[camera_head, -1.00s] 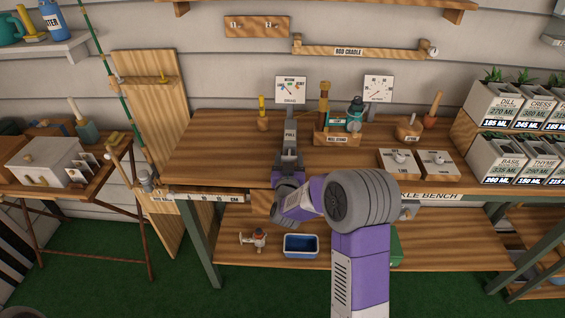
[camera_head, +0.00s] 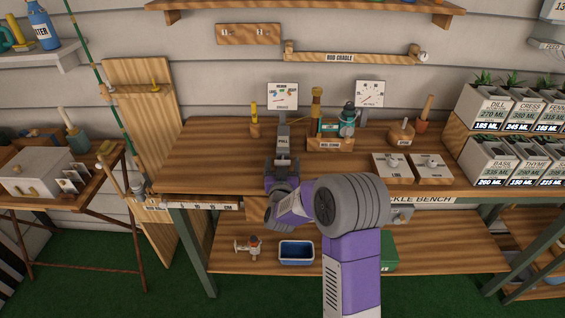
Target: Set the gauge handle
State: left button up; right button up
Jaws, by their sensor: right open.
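The gauge (camera_head: 282,96) has a white dial face with coloured marks and a red needle. It stands at the back of the wooden bench, left of centre. Below the dial is a grey upright part labelled PULL (camera_head: 283,141), apparently the gauge handle. My right gripper (camera_head: 282,160) is open at the front of this part, close to its lower end. The gripper is small and seen from behind, so I cannot tell whether its fingers touch the handle. My purple and grey right arm hides part of the bench front. My left gripper is not in view.
A brown peg-like item (camera_head: 316,103) and a teal lantern-like item (camera_head: 347,120) stand right of the gauge. Another dial board (camera_head: 369,94) stands behind them. Two pale boxes (camera_head: 392,169) sit farther right. The bench left of the gauge (camera_head: 205,160) is mostly clear.

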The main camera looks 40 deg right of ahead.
jog(key=v, duration=0.6)
jog(key=shift+s+a+r+p, duration=0.1)
jog(key=shift+s+a+p, duration=0.15)
jog(key=shift+p, duration=0.15)
